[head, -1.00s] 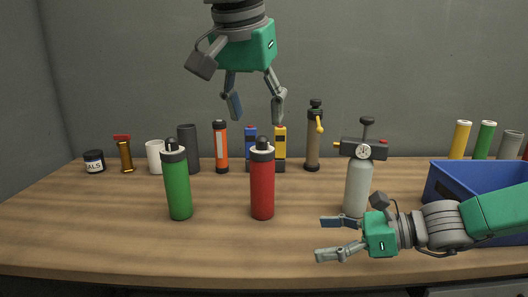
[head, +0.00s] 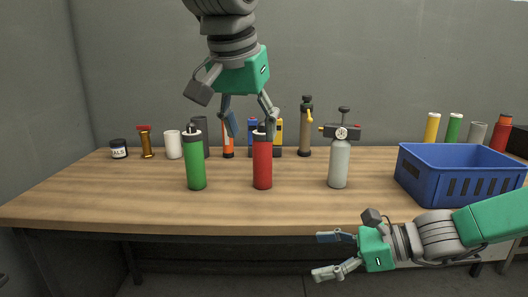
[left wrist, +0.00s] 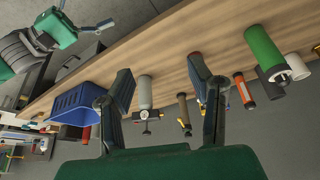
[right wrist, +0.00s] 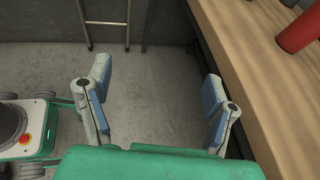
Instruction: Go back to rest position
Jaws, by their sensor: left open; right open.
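My left gripper (head: 249,128) hangs from the top of the head view, fingers down and spread, empty. In that view its fingertips overlap the top of the red bottle (head: 262,167), but I cannot tell how far apart they are. In the left wrist view the left gripper (left wrist: 160,85) has nothing between its fingers. My right gripper (head: 328,256) is low at the right of the head view, in front of the table edge, fingers pointing left. In the right wrist view the right gripper (right wrist: 156,85) is open over bare floor, beside the table.
The wooden table (head: 110,205) carries a green bottle (head: 195,168), a grey canister with a gauge (head: 339,165) and a blue crate (head: 440,188). Several smaller items, including a brown pump (head: 305,135), line the back. The floor in front (right wrist: 150,120) is clear.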

